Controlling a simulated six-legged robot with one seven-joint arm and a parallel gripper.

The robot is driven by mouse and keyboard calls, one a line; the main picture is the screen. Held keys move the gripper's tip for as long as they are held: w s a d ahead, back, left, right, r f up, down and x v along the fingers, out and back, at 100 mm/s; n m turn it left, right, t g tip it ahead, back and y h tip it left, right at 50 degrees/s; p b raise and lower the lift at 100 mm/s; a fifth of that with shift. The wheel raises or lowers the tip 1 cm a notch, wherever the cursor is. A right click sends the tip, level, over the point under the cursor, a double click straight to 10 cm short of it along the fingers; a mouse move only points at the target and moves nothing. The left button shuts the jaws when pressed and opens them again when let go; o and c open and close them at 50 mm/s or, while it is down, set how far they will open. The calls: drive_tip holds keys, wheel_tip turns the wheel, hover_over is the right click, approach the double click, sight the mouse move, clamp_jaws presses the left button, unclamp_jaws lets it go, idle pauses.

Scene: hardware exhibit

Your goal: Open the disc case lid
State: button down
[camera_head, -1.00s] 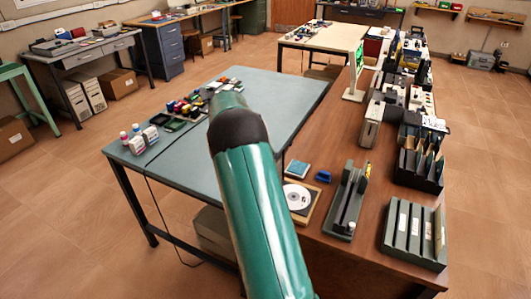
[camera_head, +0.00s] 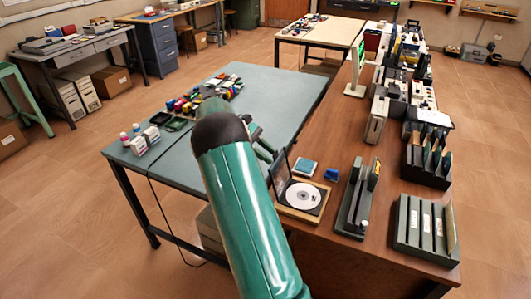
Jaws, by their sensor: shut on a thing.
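The disc case (camera_head: 312,211) lies on the brown wooden table with a silver disc (camera_head: 303,195) in its tray. Its dark lid (camera_head: 279,175) stands up, nearly upright, along the left side of the tray, so the disc is exposed. My gripper (camera_head: 268,148) is at the lid's upper left edge, shut on the lid. My green arm hides part of the gripper, and the exact contact is too small to see clearly.
A small teal box (camera_head: 306,167) and a blue item (camera_head: 331,174) lie behind the case. A dark upright rack (camera_head: 355,205) and a slotted grey holder (camera_head: 425,230) stand to its right. The blue-grey table (camera_head: 225,110) with several small items is left.

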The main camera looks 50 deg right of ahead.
drive_tip(key=c, duration=1)
unclamp_jaws()
drive_tip(key=shift+s, duration=0.1)
drive_tip(key=v, duration=0.7)
drive_tip(key=shift+w, duration=0.25)
drive_tip(key=shift+r, duration=0.15)
